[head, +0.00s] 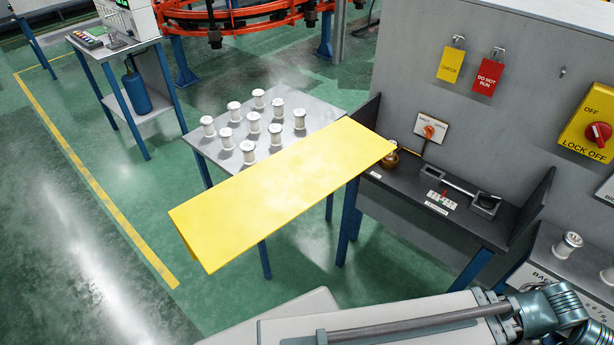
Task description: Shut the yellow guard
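The yellow guard (285,190) is a long flat panel with a bent-down lip at its far left end. It stands swung out, away from the grey machine (510,50), and reaches left over the front of a small table. Its right end is at the left end of the machine's dark trough (425,200), close to a brass-coloured part (390,158). The trough is uncovered. Neither gripper is in view; only grey and teal links of one of my arms cross the bottom right.
Several white spools stand on the grey table (200,150) behind the guard. The trough has a dark end wall (530,208) at right. Yellow and red tags (487,76) and a yellow lock-off switch (592,125) are on the machine face. Green floor is clear at left.

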